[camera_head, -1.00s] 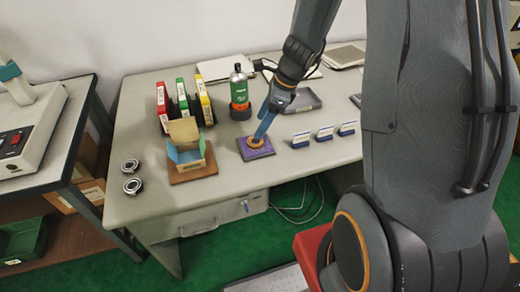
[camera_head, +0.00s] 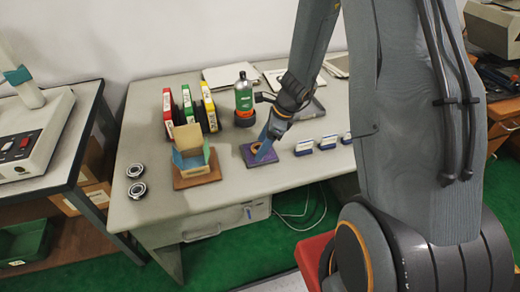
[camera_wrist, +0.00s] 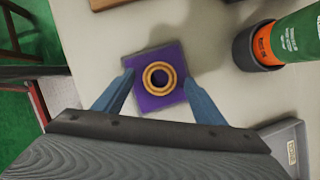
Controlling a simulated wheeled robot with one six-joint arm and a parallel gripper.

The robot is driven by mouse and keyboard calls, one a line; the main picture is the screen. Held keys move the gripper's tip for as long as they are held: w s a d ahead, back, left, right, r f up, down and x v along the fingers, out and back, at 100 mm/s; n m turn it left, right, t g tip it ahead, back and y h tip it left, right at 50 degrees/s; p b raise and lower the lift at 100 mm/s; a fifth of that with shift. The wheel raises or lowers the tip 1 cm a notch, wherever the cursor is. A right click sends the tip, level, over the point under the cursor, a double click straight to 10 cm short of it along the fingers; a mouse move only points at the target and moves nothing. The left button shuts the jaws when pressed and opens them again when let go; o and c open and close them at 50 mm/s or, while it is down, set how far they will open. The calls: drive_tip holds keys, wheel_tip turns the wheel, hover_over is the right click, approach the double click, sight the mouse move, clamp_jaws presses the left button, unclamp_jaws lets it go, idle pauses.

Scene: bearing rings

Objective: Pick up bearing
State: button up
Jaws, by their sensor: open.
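An orange-gold bearing ring (camera_wrist: 159,77) lies flat on a purple pad (camera_wrist: 150,101) in the wrist view. In the head view the ring (camera_head: 256,147) and the purple pad (camera_head: 247,159) sit near the table's front edge, with my fingers partly covering them. My gripper (camera_wrist: 157,85) is open, with one blue finger on each side of the ring. The fingertips show apart from the ring in the wrist view. Their height above the pad is hard to tell. In the head view my gripper (camera_head: 264,150) comes down onto the pad's area from the right.
Two silver bearings (camera_head: 136,180) lie at the table's left. An open cardboard box (camera_head: 190,158) on a brown base stands left of the pad. Small blue-white boxes (camera_head: 327,143) stand to the right. A green bottle with an orange base (camera_head: 243,95) and upright binders (camera_head: 188,105) stand behind.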

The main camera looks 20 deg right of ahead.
drive_tip(key=c, duration=1.4)
drive_tip(key=shift+o, duration=0.2)
